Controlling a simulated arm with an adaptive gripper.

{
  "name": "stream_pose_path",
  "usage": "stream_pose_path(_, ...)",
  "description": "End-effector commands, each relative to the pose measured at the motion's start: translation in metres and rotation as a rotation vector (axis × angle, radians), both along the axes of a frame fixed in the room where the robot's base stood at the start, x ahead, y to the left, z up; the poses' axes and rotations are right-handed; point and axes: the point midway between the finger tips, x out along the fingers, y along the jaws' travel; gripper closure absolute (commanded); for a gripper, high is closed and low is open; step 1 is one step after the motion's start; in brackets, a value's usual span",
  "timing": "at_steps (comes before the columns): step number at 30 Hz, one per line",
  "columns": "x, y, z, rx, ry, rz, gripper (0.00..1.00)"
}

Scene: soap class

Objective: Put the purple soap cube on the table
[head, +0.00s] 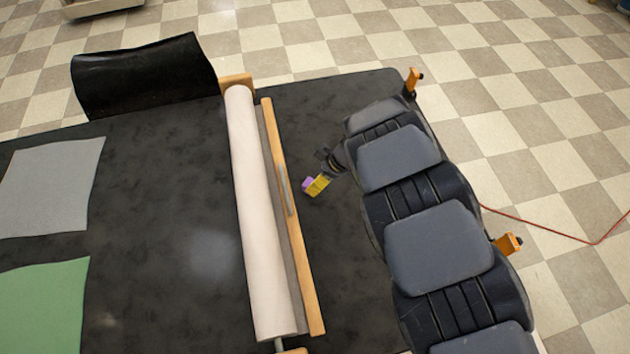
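The purple soap cube (308,184) is small in the head view, just right of the wooden rail on the dark table (160,170). A yellow block-like piece (318,186) is right against its right side; I cannot tell whether it is a separate soap or part of my gripper. My gripper (328,168) is the small dark end of my arm, just above and right of the cube. Its fingers are too small and partly hidden to tell whether they grip the cube. Whether the cube touches the table or is held above it is unclear.
A long white paper roll (261,210) on a wooden holder (296,230) runs across the table left of the cube. A grey sheet (50,185) and a green sheet (42,308) lie at left. Bare tabletop lies between.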

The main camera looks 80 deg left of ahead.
Motion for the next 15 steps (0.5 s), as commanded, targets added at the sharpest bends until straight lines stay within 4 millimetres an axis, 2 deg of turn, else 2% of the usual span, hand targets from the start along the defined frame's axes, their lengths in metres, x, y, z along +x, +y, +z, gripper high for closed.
stream_pose_path(3,0.008,-0.006,0.022,0.001,-0.003,-0.003,0.49)
stream_pose_path(9,0.015,-0.014,0.047,0.0,-0.001,-0.001,0.49)
stream_pose_path(15,0.017,-0.018,0.057,-0.002,0.001,-0.002,0.49)
